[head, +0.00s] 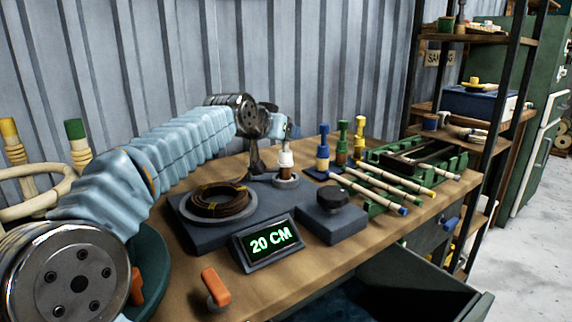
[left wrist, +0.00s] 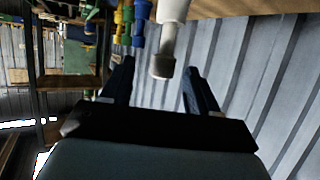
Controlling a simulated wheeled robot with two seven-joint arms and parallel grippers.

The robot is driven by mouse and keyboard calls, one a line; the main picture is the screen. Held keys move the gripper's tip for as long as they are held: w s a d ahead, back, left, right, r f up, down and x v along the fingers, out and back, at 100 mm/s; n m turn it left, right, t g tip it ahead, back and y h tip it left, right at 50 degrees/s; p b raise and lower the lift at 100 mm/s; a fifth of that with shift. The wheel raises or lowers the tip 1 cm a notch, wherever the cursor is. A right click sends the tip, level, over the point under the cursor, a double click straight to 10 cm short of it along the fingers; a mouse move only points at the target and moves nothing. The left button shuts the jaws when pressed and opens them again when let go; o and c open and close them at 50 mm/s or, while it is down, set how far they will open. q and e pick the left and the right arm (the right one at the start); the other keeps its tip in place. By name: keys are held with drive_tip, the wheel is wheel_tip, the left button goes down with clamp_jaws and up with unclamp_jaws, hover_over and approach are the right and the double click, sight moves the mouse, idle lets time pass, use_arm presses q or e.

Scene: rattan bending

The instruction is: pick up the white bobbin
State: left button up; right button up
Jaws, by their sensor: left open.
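In the left wrist view my left gripper (left wrist: 158,66) is open, with a gap between each finger and the bobbin. My right gripper is not in view.
Blue (head: 322,150), green (head: 341,143) and yellow (head: 359,138) bobbins stand just right of it. An open drawer (head: 420,285) sticks out in front.

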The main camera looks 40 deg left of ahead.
use_arm(q)
drive_tip(key=x, duration=0.2)
drive_tip(key=p+x, duration=0.1)
drive_tip(key=x, duration=0.2)
drive_tip(key=shift+w+a+r, duration=0.2)
drive_tip(key=shift+a, duration=0.05)
drive_tip(key=shift+c, duration=0.2)
clamp_jaws()
